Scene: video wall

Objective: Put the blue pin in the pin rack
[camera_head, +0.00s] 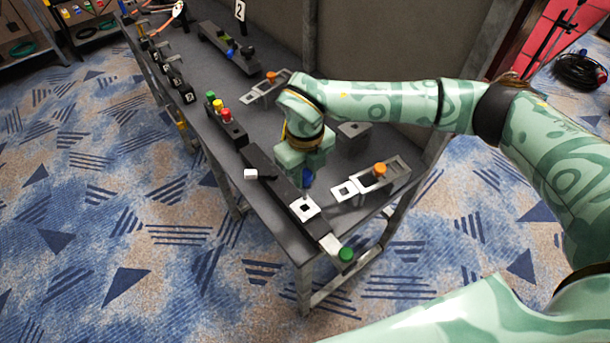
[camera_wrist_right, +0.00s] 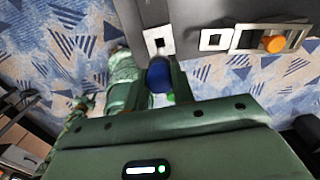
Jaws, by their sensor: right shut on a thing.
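My right gripper (camera_head: 304,182) is shut on the blue pin (camera_head: 308,177), low over the front part of the table. In the wrist view the pin's round blue head (camera_wrist_right: 158,76) shows between the two fingers; its lower part is hidden. A long dark bar (camera_head: 268,168) lies beside the gripper, with a white plate around a square hole (camera_head: 305,208); the plate also shows in the wrist view (camera_wrist_right: 158,40). A small dark rack (camera_head: 234,130) holds green, yellow and red pieces; I cannot tell whether it is the pin rack. My left gripper is not in view.
Latch-like metal pieces with orange knobs (camera_head: 380,170) (camera_head: 271,77) stand on the grey table. Another dark fixture (camera_head: 228,47) stands farther back, near the wall.

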